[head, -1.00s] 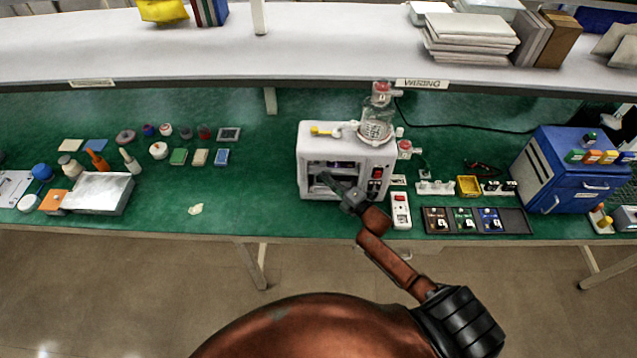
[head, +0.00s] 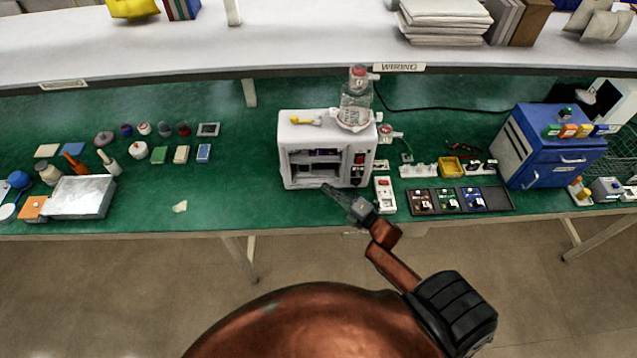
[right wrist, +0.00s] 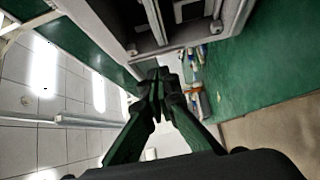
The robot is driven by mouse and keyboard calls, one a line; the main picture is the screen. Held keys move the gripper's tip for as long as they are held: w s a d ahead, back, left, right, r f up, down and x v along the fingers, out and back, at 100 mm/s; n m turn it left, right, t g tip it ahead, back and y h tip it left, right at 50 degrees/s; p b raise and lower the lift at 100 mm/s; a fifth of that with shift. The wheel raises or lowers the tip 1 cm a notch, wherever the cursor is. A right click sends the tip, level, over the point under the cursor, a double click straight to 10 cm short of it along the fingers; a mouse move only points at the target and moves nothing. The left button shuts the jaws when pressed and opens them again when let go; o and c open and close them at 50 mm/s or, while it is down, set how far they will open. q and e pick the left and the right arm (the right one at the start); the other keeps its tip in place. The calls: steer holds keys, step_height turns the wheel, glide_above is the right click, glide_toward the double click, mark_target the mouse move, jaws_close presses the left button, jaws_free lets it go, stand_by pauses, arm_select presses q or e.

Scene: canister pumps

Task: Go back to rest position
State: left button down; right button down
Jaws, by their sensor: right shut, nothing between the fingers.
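My right gripper (head: 328,191) is shut and empty. In the head view its tips are at the front lower edge of the white machine (head: 297,128), near the front edge of the green bench; I cannot tell whether they touch anything. In the right wrist view the closed fingers (right wrist: 155,78) point toward the underside of a white box-like body (right wrist: 130,12) with dark openings. The machine has open shelves at the front and a clear canister (head: 355,103) with a red cap on top. My left gripper is not in view.
A white switch box (head: 385,196) stands just right of the machine. A dark tray (head: 490,200) and a blue cabinet (head: 545,160) are farther right. A metal box (head: 82,197) and several small items are at the left. Floor in front of the bench is clear.

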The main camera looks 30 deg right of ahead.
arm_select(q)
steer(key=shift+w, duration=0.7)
arm_select(e)
steer(key=shift+s+d, duration=0.1)
steer(key=shift+s, duration=0.25)
